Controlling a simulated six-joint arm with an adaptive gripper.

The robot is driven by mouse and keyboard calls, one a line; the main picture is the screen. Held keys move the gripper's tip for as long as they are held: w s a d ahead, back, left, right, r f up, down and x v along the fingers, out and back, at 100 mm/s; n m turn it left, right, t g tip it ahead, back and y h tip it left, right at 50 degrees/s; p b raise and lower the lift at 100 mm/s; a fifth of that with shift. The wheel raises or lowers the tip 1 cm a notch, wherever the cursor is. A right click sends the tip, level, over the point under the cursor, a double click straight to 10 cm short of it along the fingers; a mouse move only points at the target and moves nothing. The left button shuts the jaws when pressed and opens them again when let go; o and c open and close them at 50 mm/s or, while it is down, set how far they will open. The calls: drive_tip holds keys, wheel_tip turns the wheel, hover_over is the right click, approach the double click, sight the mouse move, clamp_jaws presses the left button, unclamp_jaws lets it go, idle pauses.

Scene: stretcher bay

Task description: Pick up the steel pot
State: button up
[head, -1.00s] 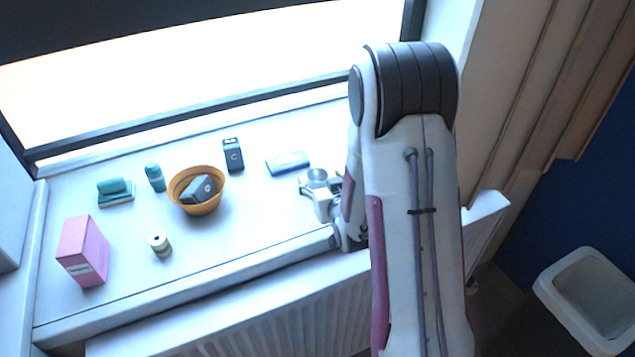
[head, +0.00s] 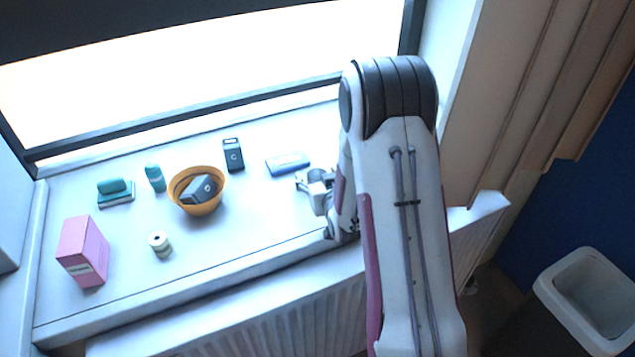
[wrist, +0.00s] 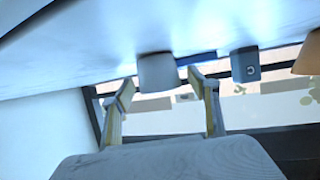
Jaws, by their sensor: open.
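The steel pot (wrist: 157,72) is a plain grey cup shape standing on the white sill. In the wrist view, which shows the sill upside down, it lies just beyond and between my two fingertips. My gripper (wrist: 160,88) is open, with a finger on each side of the pot's line and nothing held. In the head view the pot (head: 320,175) is small and partly covered by my gripper (head: 312,188) at the sill's right end. I cannot tell whether a finger touches it.
A blue-and-white packet (head: 288,163) lies just left of the pot. A dark box (head: 233,155) stands farther left. The window (head: 190,80) is behind, the sill edge (head: 200,287) in front.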

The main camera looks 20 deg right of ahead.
drive_tip(key=shift+w, duration=0.1)
drive_tip(key=shift+c, duration=0.4)
drive_tip(key=c, duration=1.1)
drive_tip(key=shift+r, duration=4.95)
